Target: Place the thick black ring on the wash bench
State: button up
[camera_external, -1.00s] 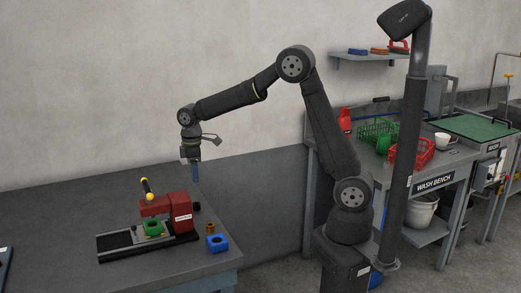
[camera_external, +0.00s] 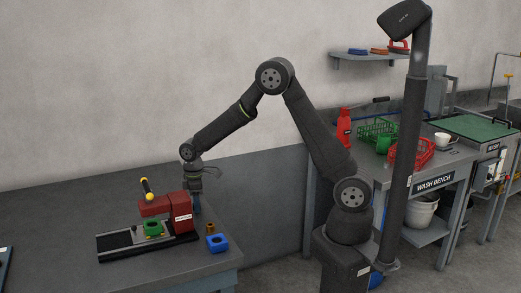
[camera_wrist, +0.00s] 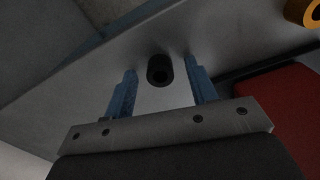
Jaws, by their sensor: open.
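The thick black ring (camera_wrist: 160,70) stands on the grey table in the wrist view, its dark hole facing the camera. It lies in the gap between the two blue fingers of my gripper (camera_wrist: 162,78), with space visible on both sides. My gripper is open and empty. In the external view my gripper (camera_external: 197,203) points down just behind the right end of the red press, and the ring is hidden or too small to tell there. The wash bench (camera_external: 448,158) is at the right, with its name on the front edge.
The red press (camera_external: 180,207) holds a green part (camera_external: 153,229) and stands close to my gripper. On the bench are a green crate (camera_external: 377,132), a red basket (camera_external: 425,152) and a white cup (camera_external: 442,139).

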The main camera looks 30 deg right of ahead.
grip_shut()
jog(key=shift+r, duration=0.1)
jog(key=shift+r, duration=0.5)
notch_tip(320, 180, up, 3)
jog(key=shift+f, duration=0.1)
jog(key=w+d+r, duration=0.3)
jog(key=d+r, duration=0.4)
jog(key=d, duration=0.4)
jog(key=w+d+f+m, duration=0.2)
jog(key=d+f+m, duration=0.3)
jog(key=d, duration=0.4)
jog(key=w+d+f+m, duration=0.3)
jog(key=d+f+m, duration=0.2)
jog(key=d, duration=0.5)
jog(key=w+d+f+m, duration=0.2)
jog(key=d+f+m, duration=0.3)
jog(key=d+f, duration=0.3)
jog(key=shift+w+d+f+m, duration=0.15)
jog(key=shift+w+d+m, duration=0.2)
jog(key=shift+d, duration=0.85)
